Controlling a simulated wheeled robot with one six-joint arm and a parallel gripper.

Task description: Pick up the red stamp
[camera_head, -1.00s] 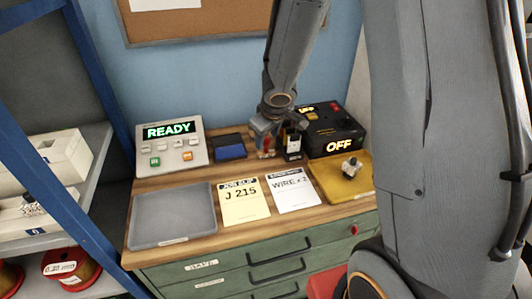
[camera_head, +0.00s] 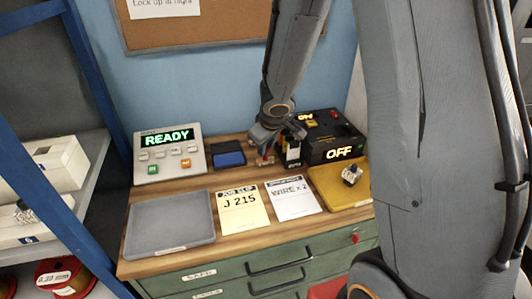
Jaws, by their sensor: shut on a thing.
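The red stamp (camera_head: 265,160) is a small red piece at the back of the wooden bench, just right of the blue ink pad. My gripper (camera_head: 266,148) is down over it, with its fingers around the stamp's upper part, and is shut on it. The fingers hide much of the stamp. I cannot tell whether its base touches the bench.
A black-and-white block (camera_head: 292,152) stands close on the right, before the black OFF box (camera_head: 333,143). The blue ink pad (camera_head: 230,158) and READY panel (camera_head: 170,150) are left. A grey tray (camera_head: 170,222), papers (camera_head: 243,210) and yellow tray (camera_head: 345,196) lie in front.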

